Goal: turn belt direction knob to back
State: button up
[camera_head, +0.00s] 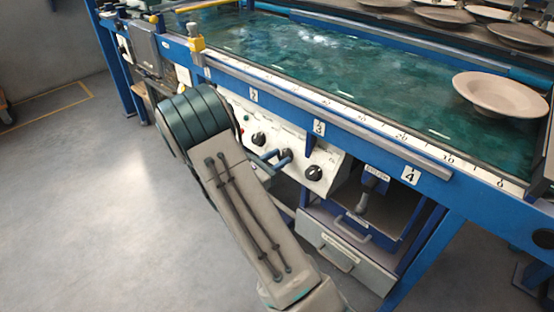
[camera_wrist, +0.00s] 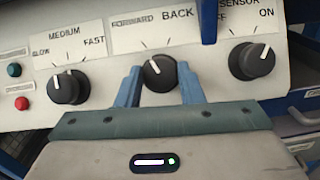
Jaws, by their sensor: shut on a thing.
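The belt direction knob (camera_wrist: 160,73) is round and black with a white pointer line. It sits below the "FORWARD" and "BACK" labels, in the middle of three knobs in the wrist view. Its pointer is tilted a little left of straight up, towards the "FORWARD" side. My gripper (camera_wrist: 159,76) has one blue finger on each side of the knob and is shut on it. In the head view my gripper (camera_head: 275,160) reaches the white control panel (camera_head: 325,156), and its fingers partly hide the middle knob.
The speed knob (camera_wrist: 67,87) is left of the belt knob, and the sensor knob (camera_wrist: 252,61) is right. Green (camera_wrist: 14,70) and red (camera_wrist: 22,103) buttons sit further left. A plate (camera_head: 500,93) lies on the green belt (camera_head: 300,60). Drawers (camera_head: 345,248) are below the panel.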

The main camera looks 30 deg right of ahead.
jog(key=m+g, duration=0.1)
jog(key=m, duration=0.1)
jog(key=m+g, duration=0.2)
jog(key=m, duration=0.1)
jog(key=m+g, duration=0.1)
jog(key=m, duration=0.1)
jog(key=shift+w+m, duration=0.25)
jog(key=shift+m, duration=0.05)
jog(key=m+g, duration=0.1)
jog(key=m, duration=0.2)
jog(key=m+g+y, duration=0.1)
jog(key=m+g, duration=0.1)
jog(key=m, duration=0.1)
jog(key=shift+w+r+y, duration=0.15)
jog(key=shift+r+y, duration=0.05)
jog(key=shift+y, duration=0.1)
jog(key=shift+m, duration=0.3)
jog(key=o, duration=0.9)
jog(key=shift+a, duration=0.1)
jog(key=shift+o, duration=0.2)
jog(key=p+v, duration=0.3)
jog(key=v, duration=1.1)
jog(key=shift+w, duration=0.2)
jog(key=shift+r, duration=0.25)
